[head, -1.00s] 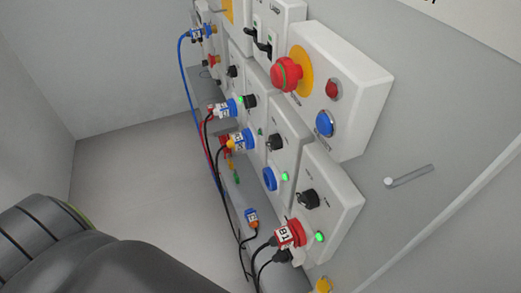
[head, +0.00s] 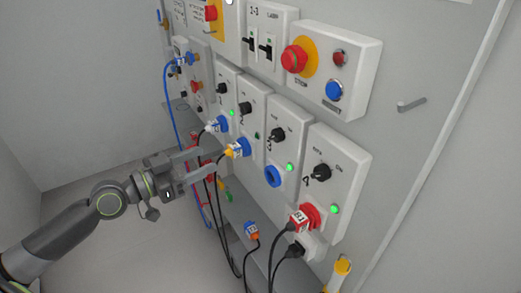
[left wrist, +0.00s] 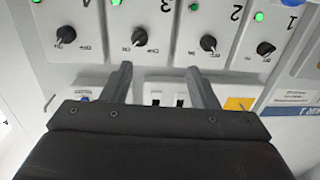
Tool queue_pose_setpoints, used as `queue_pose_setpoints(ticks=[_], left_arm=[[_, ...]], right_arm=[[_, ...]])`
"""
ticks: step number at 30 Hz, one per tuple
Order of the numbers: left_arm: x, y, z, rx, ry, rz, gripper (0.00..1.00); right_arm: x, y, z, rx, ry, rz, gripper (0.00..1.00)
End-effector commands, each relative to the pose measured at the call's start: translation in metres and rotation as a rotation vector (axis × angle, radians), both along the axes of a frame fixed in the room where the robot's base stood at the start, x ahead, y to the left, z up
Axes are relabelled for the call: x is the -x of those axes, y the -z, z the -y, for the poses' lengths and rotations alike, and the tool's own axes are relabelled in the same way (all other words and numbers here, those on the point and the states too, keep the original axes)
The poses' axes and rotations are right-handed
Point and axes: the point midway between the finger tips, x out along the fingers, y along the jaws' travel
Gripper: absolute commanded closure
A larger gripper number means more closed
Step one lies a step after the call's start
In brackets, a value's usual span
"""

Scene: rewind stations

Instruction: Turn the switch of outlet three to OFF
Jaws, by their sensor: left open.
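Outlet three (head: 286,118) is a white panel with a black rotary switch (head: 277,134), a lit green lamp (head: 290,167) and a blue socket (head: 272,177) with no plug in it. In the left wrist view, turned upside down, its switch (left wrist: 139,38) shows beside the digit 3, above my left fingertips. My right gripper is not in view.
Neighbouring switches are outlet two (head: 245,108) and outlet four (head: 321,171). A red plug (head: 300,219), a yellow-and-white plug (head: 237,148) and hanging cables crowd the lower front. A red stop button (head: 295,59) juts out above. The floor to the left is clear.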

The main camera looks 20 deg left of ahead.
Motion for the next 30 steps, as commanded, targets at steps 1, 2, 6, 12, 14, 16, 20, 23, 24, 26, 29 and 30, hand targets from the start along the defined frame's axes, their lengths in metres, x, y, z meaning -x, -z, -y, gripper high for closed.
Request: queue_pose_setpoints(ticks=[1,2,6,12,14,16,20,23,24,26,29,30], left_arm=[[0.006,-0.008,0.010,-0.001,0.034,0.012,0.46],[0.009,-0.011,0.014,0.001,0.048,0.015,0.46],[0.014,-0.020,0.023,0.007,0.076,0.024,0.46],[0.007,-0.021,0.028,0.010,0.075,0.026,0.46],[0.003,-0.022,0.030,0.011,0.075,0.028,0.46],[-0.002,-0.022,0.034,0.011,0.074,0.027,0.46],[-0.011,-0.022,0.042,0.013,0.074,0.024,0.46],[-0.019,-0.022,0.047,0.011,0.073,0.025,0.46],[-0.023,-0.022,0.050,0.012,0.073,0.026,0.46],[-0.027,-0.022,0.054,0.012,0.074,0.025,0.46],[-0.036,-0.022,0.061,0.013,0.074,0.024,0.46],[-0.040,-0.022,0.064,0.012,0.073,0.024,0.46]], right_arm=[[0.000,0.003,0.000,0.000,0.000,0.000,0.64],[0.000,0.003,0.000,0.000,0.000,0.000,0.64],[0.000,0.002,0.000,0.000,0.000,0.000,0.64],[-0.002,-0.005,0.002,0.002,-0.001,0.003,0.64],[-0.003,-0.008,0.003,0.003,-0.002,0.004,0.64],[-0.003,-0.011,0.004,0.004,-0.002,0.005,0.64],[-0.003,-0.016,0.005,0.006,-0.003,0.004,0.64],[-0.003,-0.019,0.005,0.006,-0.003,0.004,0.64],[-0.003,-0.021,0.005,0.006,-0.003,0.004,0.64],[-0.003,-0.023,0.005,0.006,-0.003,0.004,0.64],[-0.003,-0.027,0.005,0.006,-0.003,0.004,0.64],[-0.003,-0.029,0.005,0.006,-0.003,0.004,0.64]])
